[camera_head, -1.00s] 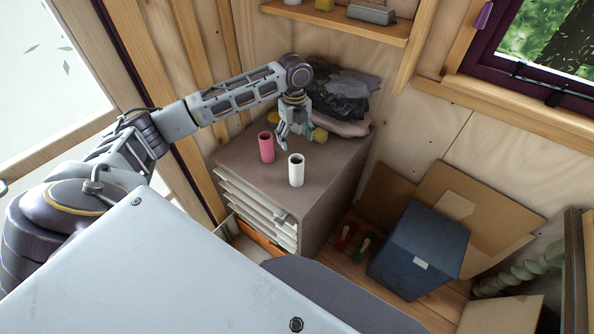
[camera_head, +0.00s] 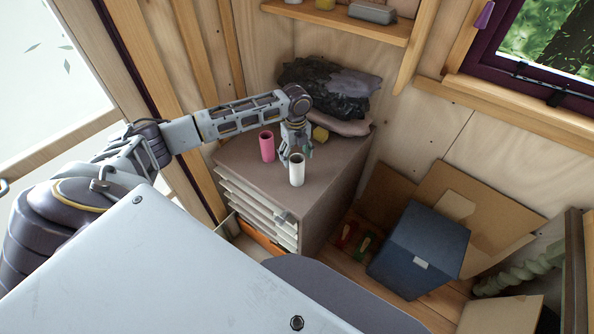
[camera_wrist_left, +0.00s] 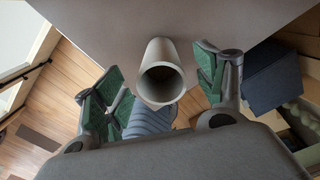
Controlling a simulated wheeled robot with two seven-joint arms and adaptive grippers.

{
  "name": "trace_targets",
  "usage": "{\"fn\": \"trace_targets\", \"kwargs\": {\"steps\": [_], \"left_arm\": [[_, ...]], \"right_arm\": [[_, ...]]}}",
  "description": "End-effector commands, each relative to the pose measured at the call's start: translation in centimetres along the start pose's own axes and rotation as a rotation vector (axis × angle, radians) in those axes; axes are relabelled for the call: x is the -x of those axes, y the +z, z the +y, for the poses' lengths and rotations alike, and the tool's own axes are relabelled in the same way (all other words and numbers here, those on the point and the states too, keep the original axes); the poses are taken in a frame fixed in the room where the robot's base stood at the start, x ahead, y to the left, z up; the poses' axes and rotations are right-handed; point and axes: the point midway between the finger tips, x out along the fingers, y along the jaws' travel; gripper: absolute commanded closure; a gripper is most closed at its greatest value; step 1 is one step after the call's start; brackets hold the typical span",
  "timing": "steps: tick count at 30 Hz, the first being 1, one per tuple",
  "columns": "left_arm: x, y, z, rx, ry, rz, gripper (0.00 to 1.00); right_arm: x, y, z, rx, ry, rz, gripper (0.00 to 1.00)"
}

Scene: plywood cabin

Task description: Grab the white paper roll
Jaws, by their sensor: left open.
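The white paper roll (camera_head: 297,172) stands upright near the front edge of the cabinet top (camera_head: 330,165). My left gripper (camera_head: 296,155) is just behind and above it in the head view, pointing down. In the left wrist view the white roll (camera_wrist_left: 160,75) shows its hollow end between the two green-padded fingers of my left gripper (camera_wrist_left: 160,92). The fingers are spread wide, with a gap on each side of the roll. A pink roll (camera_head: 267,146) stands to the left of the white one. My right gripper is not in view.
A wall shelf (camera_head: 340,24) hangs above. A blue box (camera_head: 420,248) and open cardboard (camera_head: 480,205) are on the floor to the right.

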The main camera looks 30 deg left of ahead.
Motion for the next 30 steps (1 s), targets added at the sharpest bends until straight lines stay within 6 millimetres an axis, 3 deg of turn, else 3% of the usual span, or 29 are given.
{"fn": "trace_targets", "kwargs": {"steps": [11, 24, 30], "left_arm": [[-0.2, -0.1, 0.0, 0.000, 0.000, 0.000, 0.29], [-4.3, -0.9, 0.1, 0.000, 0.000, 0.000, 0.29], [-5.2, -0.9, 0.1, 0.000, -0.001, 0.000, 0.29]], "right_arm": [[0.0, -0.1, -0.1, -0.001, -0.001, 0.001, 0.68], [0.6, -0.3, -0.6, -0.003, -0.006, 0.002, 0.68], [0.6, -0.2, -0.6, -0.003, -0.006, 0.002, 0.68]]}}
